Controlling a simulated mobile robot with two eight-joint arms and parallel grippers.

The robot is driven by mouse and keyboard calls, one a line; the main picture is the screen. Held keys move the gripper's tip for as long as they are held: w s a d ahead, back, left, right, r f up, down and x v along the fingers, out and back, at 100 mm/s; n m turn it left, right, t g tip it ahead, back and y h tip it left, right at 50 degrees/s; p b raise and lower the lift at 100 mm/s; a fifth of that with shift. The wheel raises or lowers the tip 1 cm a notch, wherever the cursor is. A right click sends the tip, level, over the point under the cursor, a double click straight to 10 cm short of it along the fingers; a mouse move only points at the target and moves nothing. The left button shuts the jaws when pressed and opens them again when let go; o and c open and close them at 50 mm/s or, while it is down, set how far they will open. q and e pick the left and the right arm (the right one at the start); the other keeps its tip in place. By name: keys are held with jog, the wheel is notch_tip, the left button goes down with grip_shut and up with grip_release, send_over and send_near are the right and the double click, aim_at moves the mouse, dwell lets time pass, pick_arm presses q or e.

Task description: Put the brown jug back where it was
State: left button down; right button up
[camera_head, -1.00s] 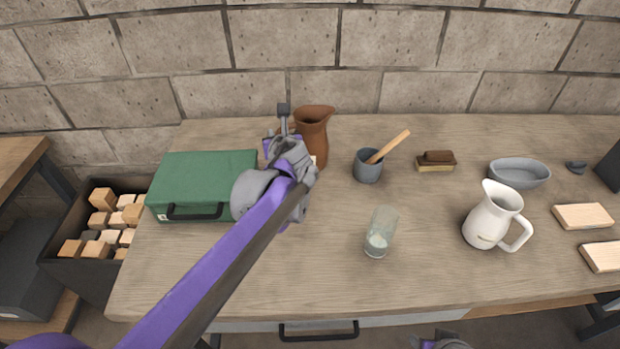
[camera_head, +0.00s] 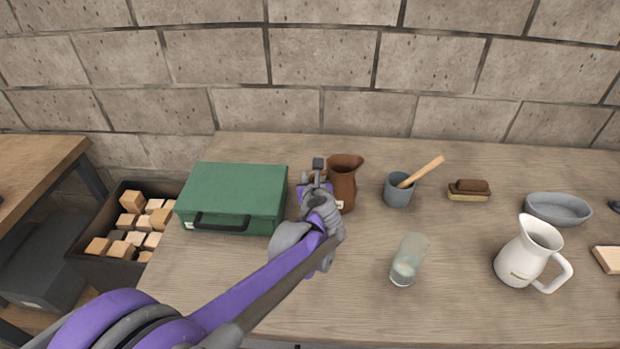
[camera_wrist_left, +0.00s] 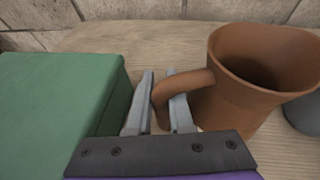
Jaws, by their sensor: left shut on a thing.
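The brown jug (camera_head: 344,180) is upright at the back of the table, between the green case and the grey pot. In the left wrist view, the jug (camera_wrist_left: 235,100) has its handle between the fingers of my left gripper (camera_wrist_left: 163,100). My left gripper (camera_head: 318,182) is shut on the handle, on the jug's left side. The jug's base is partly hidden by my gripper; I cannot tell whether it touches the table. My right gripper is out of view.
The green case (camera_head: 235,195) stands close left of my gripper. The grey pot with a wooden tool (camera_head: 398,190) is just right of the jug. A glass (camera_head: 408,260), brush (camera_head: 469,189), white pitcher (camera_head: 528,252) and grey bowl (camera_head: 558,208) stand further right.

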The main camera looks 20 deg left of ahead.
pick_arm(q)
jog(key=c, duration=1.2)
grip_release()
jog(key=shift+f, duration=0.15)
jog(key=shift+c, duration=0.2)
jog(key=o, duration=0.4)
jog(key=v, duration=1.2)
